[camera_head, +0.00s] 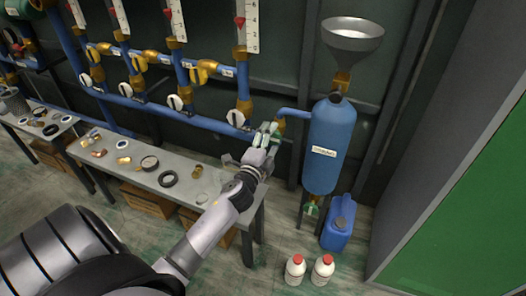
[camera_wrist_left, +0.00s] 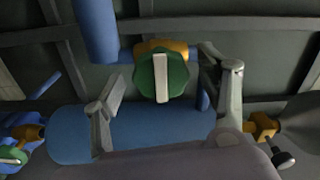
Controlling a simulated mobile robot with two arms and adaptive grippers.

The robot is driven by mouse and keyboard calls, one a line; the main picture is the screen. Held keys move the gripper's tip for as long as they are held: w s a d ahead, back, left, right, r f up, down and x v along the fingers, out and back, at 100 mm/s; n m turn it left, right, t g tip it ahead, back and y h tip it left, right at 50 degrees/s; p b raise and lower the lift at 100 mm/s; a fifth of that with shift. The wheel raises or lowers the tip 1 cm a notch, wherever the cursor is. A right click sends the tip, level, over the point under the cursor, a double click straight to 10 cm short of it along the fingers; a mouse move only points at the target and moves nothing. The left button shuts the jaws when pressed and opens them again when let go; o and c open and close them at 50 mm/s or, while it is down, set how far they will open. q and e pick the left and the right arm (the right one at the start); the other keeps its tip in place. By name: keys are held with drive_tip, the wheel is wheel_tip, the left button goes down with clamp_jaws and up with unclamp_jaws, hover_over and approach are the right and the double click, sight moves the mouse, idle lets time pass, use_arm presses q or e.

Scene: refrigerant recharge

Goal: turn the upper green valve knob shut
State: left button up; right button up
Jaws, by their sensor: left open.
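The upper green valve knob (camera_wrist_left: 163,75) is round with a white bar that runs up and down in the left wrist view. It sits on a brass valve (camera_wrist_left: 180,47) beside the blue tank (camera_head: 327,148). In the head view the knob (camera_head: 273,128) is partly hidden by my left gripper (camera_head: 262,141). My left gripper is open, its fingers spread on either side of the knob, with gaps visible in the left wrist view. A lower green knob (camera_head: 310,209) is under the tank. My right gripper is not in view.
A metal funnel (camera_head: 352,35) tops the tank. Blue pipes (camera_head: 200,120) with yellow-handled valves run along the wall to the left. A grey bench (camera_head: 135,172) with loose fittings stands below them. A blue jug (camera_head: 339,224) and two white bottles (camera_head: 295,270) are on the floor.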

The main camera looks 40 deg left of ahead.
use_arm(q)
drive_tip(key=v, duration=1)
drive_tip(key=shift+s, duration=0.25)
drive_tip(key=shift+d, duration=0.1)
